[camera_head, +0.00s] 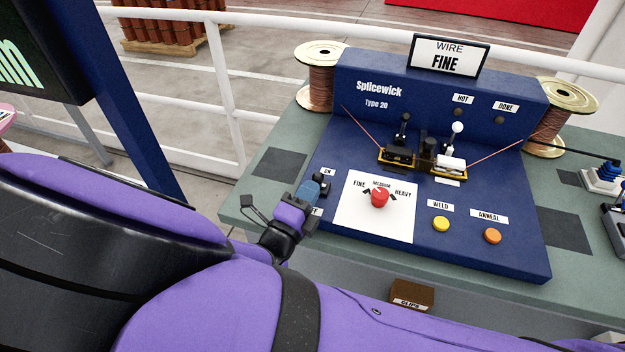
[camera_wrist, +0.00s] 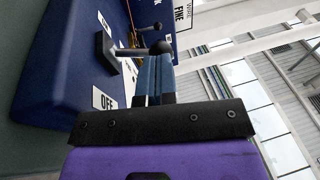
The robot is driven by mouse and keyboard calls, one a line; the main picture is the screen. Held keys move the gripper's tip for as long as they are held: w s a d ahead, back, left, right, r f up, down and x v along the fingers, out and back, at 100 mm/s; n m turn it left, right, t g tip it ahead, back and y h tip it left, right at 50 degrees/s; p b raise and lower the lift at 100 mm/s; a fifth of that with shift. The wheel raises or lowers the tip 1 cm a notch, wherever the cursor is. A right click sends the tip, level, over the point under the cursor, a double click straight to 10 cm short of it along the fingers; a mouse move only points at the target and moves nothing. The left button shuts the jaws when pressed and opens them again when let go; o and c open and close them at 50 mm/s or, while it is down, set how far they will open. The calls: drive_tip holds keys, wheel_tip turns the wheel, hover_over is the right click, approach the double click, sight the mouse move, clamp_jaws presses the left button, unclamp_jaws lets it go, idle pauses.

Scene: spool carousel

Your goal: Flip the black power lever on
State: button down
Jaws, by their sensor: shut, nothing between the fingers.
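The black power lever (camera_head: 323,182) is at the left edge of the blue Splicewick machine, between an ON label (camera_head: 328,172) and a partly covered label below. In the wrist view that lower label (camera_wrist: 105,100) reads OFF. There the lever shows a dark base, a metal rod and a black ball knob (camera_wrist: 160,47). My gripper (camera_head: 312,188) is beside the lever, its blue fingers shut and empty. In the wrist view the fingertips (camera_wrist: 155,60) are right at the knob; I cannot tell whether they touch. The lever's exact tilt is unclear.
A red selector knob (camera_head: 379,198) on a white plate is just right of the lever. Yellow (camera_head: 441,224) and orange (camera_head: 492,236) buttons are further right. Copper wire spools (camera_head: 318,75) flank the machine. A WIRE FINE sign (camera_head: 447,56) stands on top.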

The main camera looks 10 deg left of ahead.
sight(314, 176)
drive_tip(key=shift+r, duration=0.1)
drive_tip(key=shift+w+d+r+g+y, duration=0.1)
drive_tip(key=shift+w+r+g+y, duration=0.45)
drive_tip(key=shift+g, duration=0.75)
drive_tip(key=w+g, duration=0.1)
drive_tip(key=r+n+g, duration=0.1)
drive_tip(key=shift+w+r+g+y, duration=0.15)
drive_tip(key=shift+w+g+y, duration=0.15)
drive_tip(key=shift+w, duration=0.1)
drive_tip(key=w+g, duration=0.2)
drive_tip(key=g, duration=0.1)
drive_tip(key=shift+w+d+r, duration=0.1)
drive_tip(key=shift+w+r, duration=0.05)
drive_tip(key=shift+r, duration=0.15)
drive_tip(key=shift+w+n+g+y, duration=0.2)
drive_tip(key=shift+n+g+y, duration=0.05)
drive_tip(key=shift+n+g, duration=0.05)
drive_tip(key=shift+w, duration=0.25)
drive_tip(key=shift+s+r, duration=0.25)
drive_tip(key=v, duration=1.3)
drive_tip(key=shift+r, duration=0.4)
